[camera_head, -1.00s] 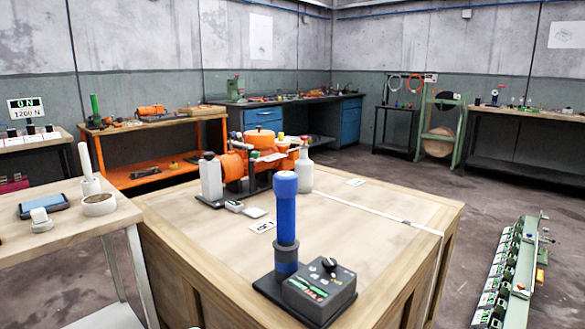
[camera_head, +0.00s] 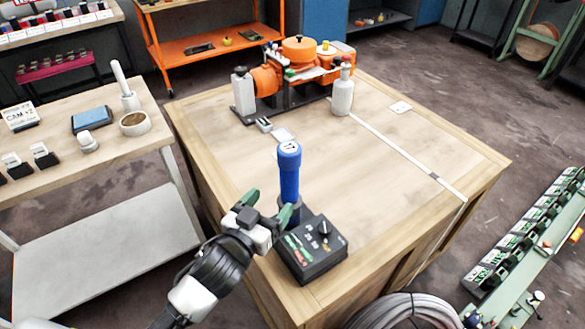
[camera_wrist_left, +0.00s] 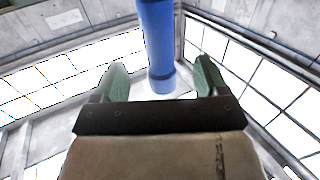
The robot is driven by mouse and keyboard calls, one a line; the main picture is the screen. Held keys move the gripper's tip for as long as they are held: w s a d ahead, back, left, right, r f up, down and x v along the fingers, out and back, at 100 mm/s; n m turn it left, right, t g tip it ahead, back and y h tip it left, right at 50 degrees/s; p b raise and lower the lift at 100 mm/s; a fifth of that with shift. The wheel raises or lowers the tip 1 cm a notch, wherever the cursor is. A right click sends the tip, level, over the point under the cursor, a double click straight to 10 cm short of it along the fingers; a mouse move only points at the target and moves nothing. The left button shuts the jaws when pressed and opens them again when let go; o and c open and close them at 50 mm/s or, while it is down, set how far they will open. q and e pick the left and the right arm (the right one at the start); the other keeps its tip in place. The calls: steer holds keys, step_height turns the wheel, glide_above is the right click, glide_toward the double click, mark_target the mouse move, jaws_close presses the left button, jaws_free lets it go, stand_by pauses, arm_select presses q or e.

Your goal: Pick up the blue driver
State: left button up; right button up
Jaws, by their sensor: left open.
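The blue driver (camera_head: 289,178) stands upright in a dark holder at the end of a black control box (camera_head: 312,250) on the wooden workbench. My left gripper (camera_head: 268,206) is open beside the driver's lower part, with one green finger on each side of its line. In the left wrist view the driver (camera_wrist_left: 157,45) rises between the two spread fingers of the gripper (camera_wrist_left: 160,80). I cannot tell whether a finger touches it. My right gripper is not in view.
An orange machine (camera_head: 300,55) and a white bottle (camera_head: 342,92) stand at the back of the bench. A side table (camera_head: 110,145) with small items is at the left. A grey hose coil (camera_head: 405,312) lies at the lower front. The bench's middle is clear.

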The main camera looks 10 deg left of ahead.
mark_target(285, 187)
arm_select(q)
steer(key=x, duration=0.8)
steer(key=shift+w+d+f, duration=0.15)
steer(key=shift+f, duration=0.1)
steer(key=c, duration=1)
steer(key=shift+r+p, duration=0.15)
steer(key=shift+p, duration=0.15)
steer(key=shift+c, duration=0.7)
